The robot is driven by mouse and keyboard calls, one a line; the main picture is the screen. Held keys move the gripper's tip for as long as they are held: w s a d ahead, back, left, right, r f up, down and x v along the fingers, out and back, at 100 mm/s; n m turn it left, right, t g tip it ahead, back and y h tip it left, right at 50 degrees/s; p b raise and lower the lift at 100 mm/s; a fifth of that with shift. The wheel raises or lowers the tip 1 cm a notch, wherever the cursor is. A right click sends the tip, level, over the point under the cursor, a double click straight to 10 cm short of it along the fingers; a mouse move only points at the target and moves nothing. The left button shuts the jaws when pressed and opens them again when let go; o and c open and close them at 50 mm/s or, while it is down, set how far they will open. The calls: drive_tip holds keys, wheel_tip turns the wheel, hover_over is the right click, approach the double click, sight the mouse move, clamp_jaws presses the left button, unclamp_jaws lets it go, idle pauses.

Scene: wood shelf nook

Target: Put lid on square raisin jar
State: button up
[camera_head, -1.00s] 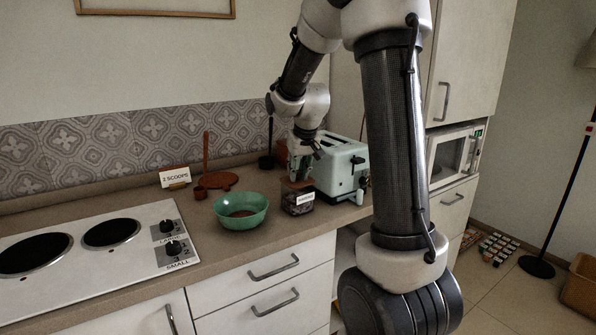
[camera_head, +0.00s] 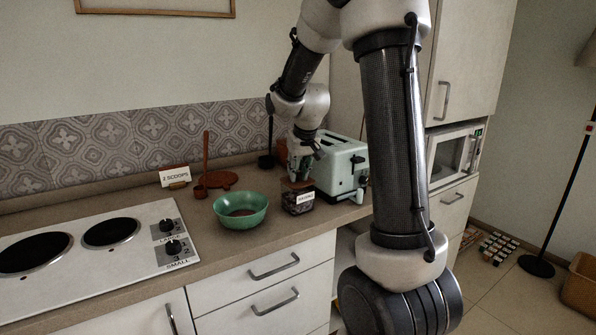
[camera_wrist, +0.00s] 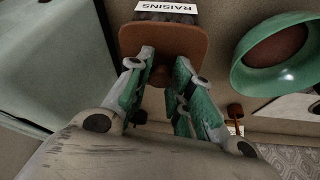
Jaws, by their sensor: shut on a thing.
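The square raisin jar (camera_head: 298,204) stands on the counter, dark inside, with a white RAISINS label on its front. The label (camera_wrist: 167,9) also shows at the top of the wrist view. The brown square lid (camera_wrist: 190,40) lies over the jar's top, its edges roughly in line with the jar. I cannot tell whether it is fully seated or slightly above the rim. My gripper (camera_wrist: 163,66) is shut on the lid's round knob (camera_wrist: 160,77), one finger on each side. In the head view, my gripper (camera_head: 300,171) points down directly above the jar.
A green bowl (camera_head: 240,222) with dark contents stands just left of the jar. A pale green toaster (camera_head: 342,165) is close behind and right. A "2 SCOOPS" card (camera_head: 174,174), a small brown scoop (camera_head: 200,191) and a stove (camera_head: 100,265) are further left.

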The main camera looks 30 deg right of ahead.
idle(0.3)
drive_tip(key=o, duration=1.5)
drive_tip(key=shift+r, duration=3.5)
clamp_jaws()
drive_tip(key=shift+f, duration=0.1)
